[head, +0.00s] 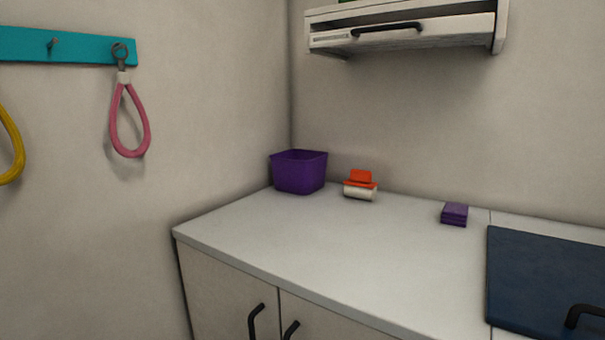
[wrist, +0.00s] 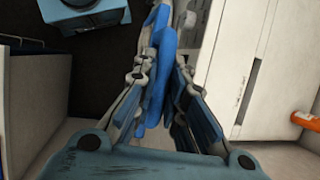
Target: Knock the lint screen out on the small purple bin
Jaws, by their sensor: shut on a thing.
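The small purple bin (head: 299,172) stands upright at the back left corner of the counter in the head view, near both walls. Its inside is mostly hidden from this angle. My gripper (wrist: 166,75) shows only in the wrist view. Its fingers are closed around a long, bright blue piece (wrist: 158,65), seen nearly edge-on. This seems to be part of the lint screen, but its mesh cannot be made out. My gripper is out of the head view, and the bin does not show in the wrist view.
An orange-and-cream item (head: 360,186) sits right of the bin, and a small purple block (head: 454,214) lies farther right. A dark blue panel (head: 545,275) covers the counter's right end. A shelf unit (head: 410,32) hangs above. The counter's front left (head: 290,235) is clear.

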